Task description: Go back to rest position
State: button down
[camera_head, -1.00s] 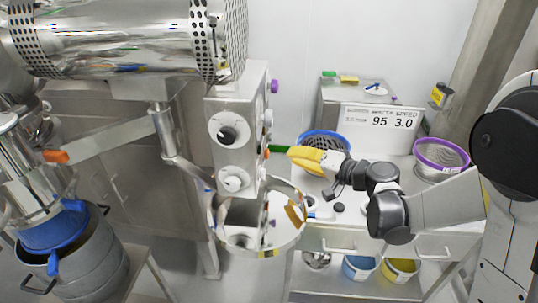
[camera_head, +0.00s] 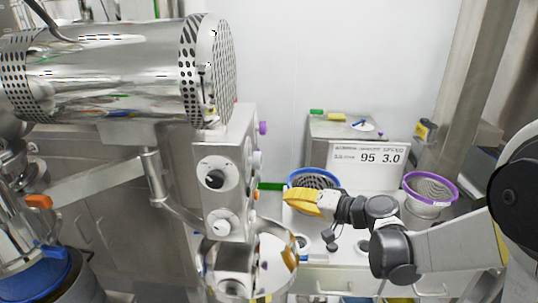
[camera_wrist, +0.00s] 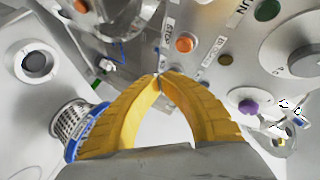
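My gripper (camera_head: 290,198) has yellow fingers and is at the end of my arm, to the right of the steel machine's control box (camera_head: 225,180). In the wrist view, its two yellow fingers (camera_wrist: 159,76) curve together and meet at the tips with nothing between them. In the head view it hangs in front of the blue-rimmed sieve (camera_head: 313,178) and partly hides it. The wrist view shows machine panels with an orange button (camera_wrist: 184,43), a green button (camera_wrist: 267,10) and a purple knob (camera_wrist: 248,107) beyond the fingers.
A perforated steel drum (camera_head: 110,75) fills the upper left. A round steel vessel (camera_head: 240,275) stands below the control box, close to my gripper. The white wall behind is clear.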

jog(key=s+d+h, duration=0.1)
jog(key=s, duration=0.3)
jog(key=s+d+r+g+h, duration=0.1)
jog(key=s+d+h, duration=0.1)
jog(key=s, duration=0.2)
jog(key=s+d+n+h, duration=0.1)
jog(key=s+h, duration=0.1)
jog(key=s, duration=0.2)
jog(key=shift+d+r+g, duration=0.15)
jog(key=shift+d+g, duration=0.1)
jog(key=shift+g, duration=0.05)
jog(key=s+d+f+h, duration=0.2)
jog(key=s+d+h, duration=0.4)
jog(key=s+d, duration=0.5)
jog(key=s, duration=0.3)
jog(key=shift+s+d+n+h, duration=0.2)
jog(key=shift+s+n+h, duration=0.1)
jog(key=shift+s, duration=0.1)
